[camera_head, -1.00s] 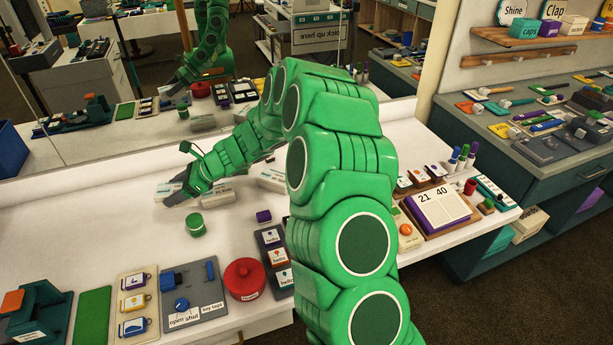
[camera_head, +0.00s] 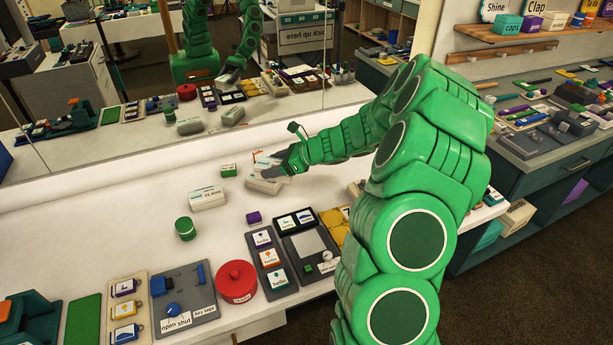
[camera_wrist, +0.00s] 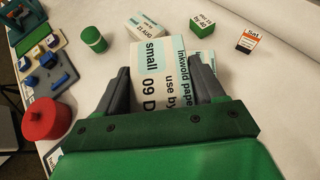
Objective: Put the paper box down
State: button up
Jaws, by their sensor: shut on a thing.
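The paper box (camera_head: 262,184) is white with pale blue label bands. In the wrist view the box (camera_wrist: 157,75) reads "Inkwold paper", "small" and "use by 09 D". My gripper (camera_head: 283,172) is shut on it; in the wrist view the two dark fingers (camera_wrist: 160,88) sit on either side of it.
A small green box (camera_head: 228,170) is behind-left, and a green tin (camera_head: 185,229) and purple block (camera_head: 254,218) are nearer. A red pot (camera_head: 236,281) and trays stand along the front. A mirror (camera_head: 130,110) backs the table. The table's left middle is bare.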

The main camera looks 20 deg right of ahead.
jog(key=s+d+m+t+h, duration=0.15)
jog(key=s+d, duration=0.25)
jog(key=d, duration=0.7)
jog(key=w+d+f, duration=0.1)
jog(key=w+f, duration=0.1)
jog(key=w, duration=0.2)
jog(key=w+d+f, duration=0.1)
jog(key=w+f, duration=0.2)
jog(key=w, duration=0.1)
jog(key=w+d+f, duration=0.1)
jog(key=w+f, duration=0.2)
jog(key=w, duration=0.1)
jog(key=shift+w+d+f, duration=0.1)
jog(key=shift+w, duration=0.15)
jog(key=shift+w+d+f, duration=0.1)
jog(key=shift+w+f, duration=0.45)
jog(key=shift+f, duration=1.7)
jog(key=shift+f, duration=0.1)
jog(key=o, duration=1.3)
jog(key=shift+c, duration=0.2)
